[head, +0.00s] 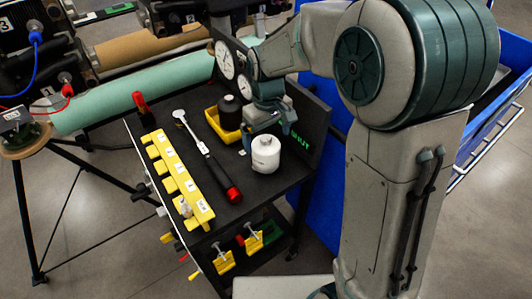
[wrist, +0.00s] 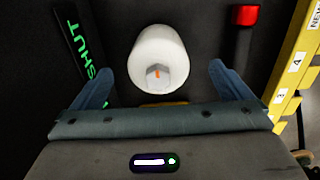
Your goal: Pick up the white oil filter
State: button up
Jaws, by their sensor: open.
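The white oil filter (head: 265,152) stands upright on the black top of the cart (head: 262,190), near its right side. It also shows in the wrist view (wrist: 158,58), seen from above with a grey hex end and an orange mark. My gripper (head: 262,122) is above and just behind the filter in the head view. In the wrist view my gripper (wrist: 160,82) is open, with one blue finger on each side of the filter's near end. No contact shows, and I cannot tell the exact height of the fingertips above it.
A yellow bin (head: 222,125) with a black filter (head: 230,106) stands left of the white filter. A ratchet wrench (head: 205,150) with a red-ended handle and a yellow labelled rack (head: 180,178) lie further left. An upright panel with gauges (head: 225,60) borders the cart.

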aim_at(266, 138)
jog(key=shift+w+a+f, duration=0.1)
jog(key=shift+w+f, duration=0.1)
jog(key=shift+f, duration=0.7)
jog(key=shift+w+f, duration=0.15)
jog(key=shift+f, duration=0.75)
jog(key=shift+w+a+f, duration=0.1)
jog(key=shift+w+f, duration=0.1)
jog(key=shift+f, duration=0.7)
jog(key=c, duration=1.5)
jog(key=shift+r, duration=0.15)
jog(key=shift+r, duration=0.5)
notch_tip(266, 138, up, 3)
jog(key=shift+r, duration=0.1)
jog(key=s+r, duration=0.2)
jog(key=s, duration=0.2)
jog(key=s+r, duration=0.2)
jog(key=s, duration=0.1)
jog(key=s+r, duration=0.2)
jog(key=s, duration=0.2)
jog(key=shift+s+d+r, duration=0.3)
jog(key=shift+s+d, duration=0.05)
